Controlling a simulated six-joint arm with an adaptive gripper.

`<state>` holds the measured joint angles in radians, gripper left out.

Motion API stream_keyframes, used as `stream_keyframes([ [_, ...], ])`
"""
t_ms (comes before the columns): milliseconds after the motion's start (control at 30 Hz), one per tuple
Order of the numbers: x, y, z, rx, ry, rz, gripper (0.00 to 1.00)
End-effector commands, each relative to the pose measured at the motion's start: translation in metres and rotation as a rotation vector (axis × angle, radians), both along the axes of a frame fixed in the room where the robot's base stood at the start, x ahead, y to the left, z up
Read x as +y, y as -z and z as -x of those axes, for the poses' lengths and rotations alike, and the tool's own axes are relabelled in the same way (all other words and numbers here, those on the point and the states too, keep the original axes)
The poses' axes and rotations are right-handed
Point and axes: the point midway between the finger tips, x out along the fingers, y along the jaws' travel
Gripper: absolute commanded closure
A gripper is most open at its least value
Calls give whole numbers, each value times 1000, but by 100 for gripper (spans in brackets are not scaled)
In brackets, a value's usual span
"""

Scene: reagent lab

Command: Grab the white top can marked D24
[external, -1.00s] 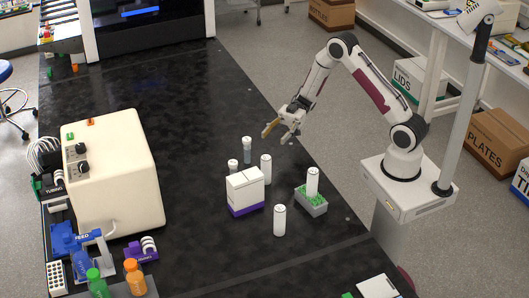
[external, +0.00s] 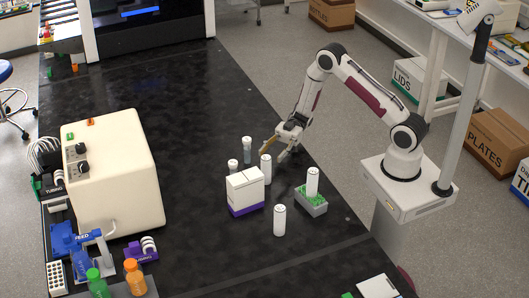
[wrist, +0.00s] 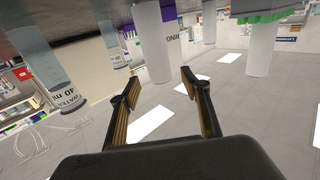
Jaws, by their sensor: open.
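Several white cans stand on the black bench. One white can (external: 266,169) is close to my gripper (external: 272,154), a second (external: 279,220) stands in front, and a third (external: 312,183) stands on a green-topped grey block (external: 313,206). No D24 mark is readable on any of them. My gripper is open and empty, low above the bench by the nearest can. In the wrist view, the view is upside down; a white can (wrist: 152,45) shows ahead between the spread fingers (wrist: 159,76), apart from them.
A white and purple box (external: 245,192) stands beside the nearest can. A cream instrument (external: 115,175) fills the left.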

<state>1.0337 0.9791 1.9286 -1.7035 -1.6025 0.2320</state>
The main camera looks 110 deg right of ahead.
Motion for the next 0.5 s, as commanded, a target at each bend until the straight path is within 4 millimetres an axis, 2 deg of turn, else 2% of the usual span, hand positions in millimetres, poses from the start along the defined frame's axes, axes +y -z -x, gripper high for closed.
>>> stream_keyframes([
  [500,4,0,-5,0,-1,0,53],
])
